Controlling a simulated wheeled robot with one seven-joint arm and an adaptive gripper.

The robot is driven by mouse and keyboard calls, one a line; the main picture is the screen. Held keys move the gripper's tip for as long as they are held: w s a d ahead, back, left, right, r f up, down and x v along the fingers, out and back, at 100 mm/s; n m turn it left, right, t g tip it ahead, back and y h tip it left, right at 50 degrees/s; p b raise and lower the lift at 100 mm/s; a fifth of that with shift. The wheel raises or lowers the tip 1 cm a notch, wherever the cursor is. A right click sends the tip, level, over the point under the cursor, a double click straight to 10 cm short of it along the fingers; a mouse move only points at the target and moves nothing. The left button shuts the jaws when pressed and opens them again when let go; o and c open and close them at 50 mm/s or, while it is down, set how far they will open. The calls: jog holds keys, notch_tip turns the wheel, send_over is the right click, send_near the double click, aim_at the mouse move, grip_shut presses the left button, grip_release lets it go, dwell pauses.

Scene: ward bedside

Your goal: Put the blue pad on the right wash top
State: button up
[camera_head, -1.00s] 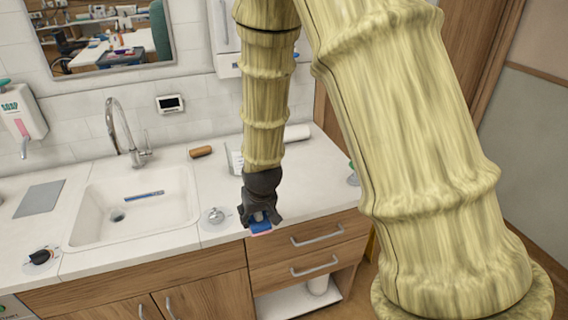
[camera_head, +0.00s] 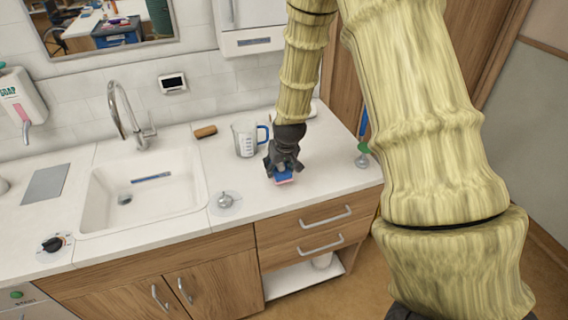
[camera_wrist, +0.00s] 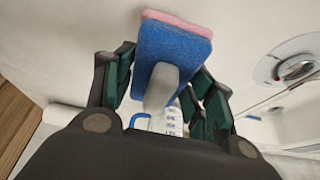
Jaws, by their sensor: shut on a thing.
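A blue pad (camera_head: 283,176) with a pink layer is held by my gripper (camera_head: 284,166) over the right part of the white wash top (camera_head: 318,187), right of the sink. In the wrist view the blue pad (camera_wrist: 172,58) has a grey handle-like part between the green-lined fingers of my gripper (camera_wrist: 165,85), which are shut on it. The pink layer faces away from the gripper. The head view does not clearly show whether the pad touches the top.
A measuring jug (camera_head: 246,139) with a blue handle stands left of my gripper. A round metal fitting (camera_head: 226,200) is between sink (camera_head: 145,190) and pad. A brown cylinder (camera_head: 205,132) lies behind. A blue-and-green upright item (camera_head: 363,150) stands at the right end.

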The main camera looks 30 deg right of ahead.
aim_at(289, 169)
jog(key=shift+w+d+f+p, duration=0.1)
jog(key=shift+w+d+p, duration=0.2)
jog(key=shift+d, duration=0.35)
jog(key=shift+w+d+p, duration=0.1)
jog(key=shift+w+d, duration=0.25)
jog(key=shift+d, duration=0.25)
jog(key=shift+w+d+f, duration=0.2)
jog(key=shift+w+d, duration=0.05)
jog(key=shift+d, duration=0.1)
jog(key=shift+s+a+f+p, duration=0.1)
jog(key=shift+f+p, duration=0.35)
jog(key=shift+p, duration=0.05)
jog(key=shift+f+p, duration=0.5)
jog(key=shift+f, duration=0.7)
jog(key=shift+f, duration=0.1)
jog(key=o, duration=1.1)
jog(key=shift+c, duration=0.2)
jog(key=shift+b+v, duration=1.7)
jog(key=shift+v, duration=4.35)
